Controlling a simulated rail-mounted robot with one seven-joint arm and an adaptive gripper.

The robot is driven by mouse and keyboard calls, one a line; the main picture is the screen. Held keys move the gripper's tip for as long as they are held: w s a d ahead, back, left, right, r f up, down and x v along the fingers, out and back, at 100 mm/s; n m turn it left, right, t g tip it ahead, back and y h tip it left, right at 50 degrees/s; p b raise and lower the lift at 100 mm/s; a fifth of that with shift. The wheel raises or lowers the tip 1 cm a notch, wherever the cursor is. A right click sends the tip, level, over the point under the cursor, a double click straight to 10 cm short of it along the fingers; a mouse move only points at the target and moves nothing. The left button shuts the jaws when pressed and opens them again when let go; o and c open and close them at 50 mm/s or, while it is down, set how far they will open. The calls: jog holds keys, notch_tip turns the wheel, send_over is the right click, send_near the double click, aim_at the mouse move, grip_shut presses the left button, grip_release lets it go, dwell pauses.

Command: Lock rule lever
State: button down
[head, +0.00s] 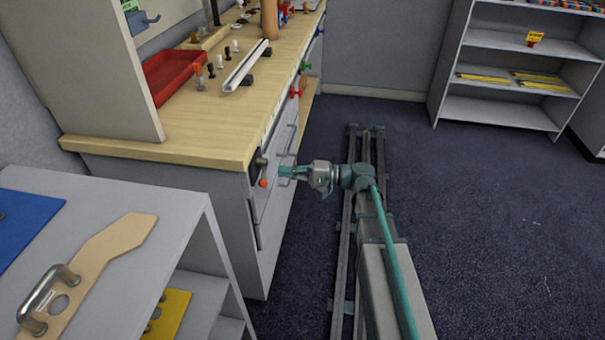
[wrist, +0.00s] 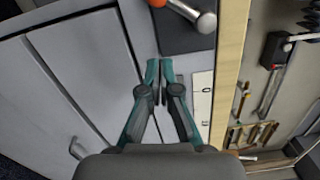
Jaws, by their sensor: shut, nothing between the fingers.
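The lever (head: 263,183) has an orange knob and a metal part, mounted on a dark plate (head: 254,168) at the near front corner of the bench. In the wrist view the orange-tipped lever (wrist: 188,10) is at the top edge, partly cut off, above my fingertips. A white rule strip (wrist: 202,98) with markings runs along the bench edge, to the right of my fingers. My gripper (head: 285,173) is in front of the bench's drawer face, just right of the lever and apart from it. In the wrist view my gripper (wrist: 160,68) is shut and empty.
The wooden bench top (head: 210,125) holds a red tray (head: 173,75), a long metal rail (head: 247,65) and several small pegs. A low grey cabinet (head: 120,190) stands near left. Grey shelves (head: 500,105) stand at the far right. The dark floor at right is clear.

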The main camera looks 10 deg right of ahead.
jog(key=shift+s+a+r, duration=0.15)
jog(key=shift+s+a, duration=0.65)
jog(key=shift+a, duration=0.15)
jog(key=shift+s+a+r, duration=0.15)
jog(key=shift+s+a, duration=0.6)
jog(key=shift+a, duration=0.15)
jog(key=shift+d+r, duration=0.1)
jog(key=shift+d, duration=0.05)
